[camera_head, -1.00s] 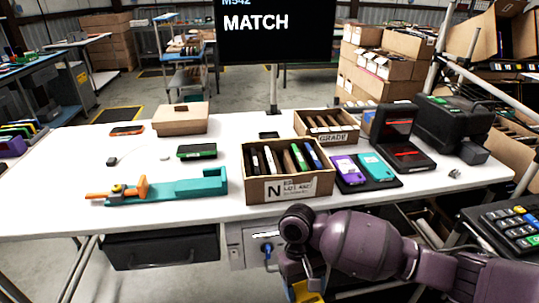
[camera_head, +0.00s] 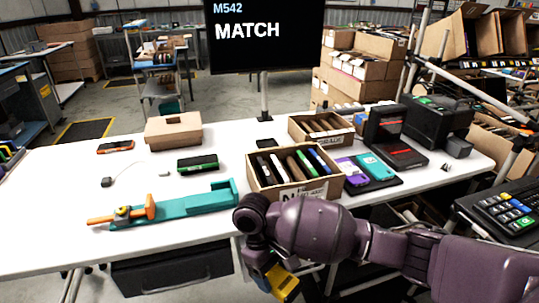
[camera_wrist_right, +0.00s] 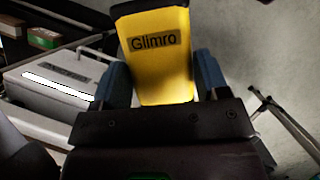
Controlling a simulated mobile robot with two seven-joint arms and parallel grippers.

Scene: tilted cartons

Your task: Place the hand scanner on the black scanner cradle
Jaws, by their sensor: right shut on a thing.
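My right gripper (camera_wrist_right: 161,92) is shut on a yellow block-like thing marked "Glimro" (camera_wrist_right: 155,65), which I take for the hand scanner. The two blue-grey fingers grip its sides. In the head view the yellow thing (camera_head: 283,284) hangs below my right wrist, in front of the table's front edge and lower than its top. A black two-part device with an upright back and a red-marked flat part (camera_head: 400,155) stands at the table's right; it may be the scanner cradle, but I cannot tell for sure. My left gripper is not in view.
The white table (camera_head: 60,185) holds a teal fixture with an orange tool (camera_head: 185,206), an open carton of devices (camera_head: 305,192), purple and teal devices on a black pad, and a black machine (camera_head: 437,120). A keypad (camera_head: 505,215) is at the right. The table's left part is fairly clear.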

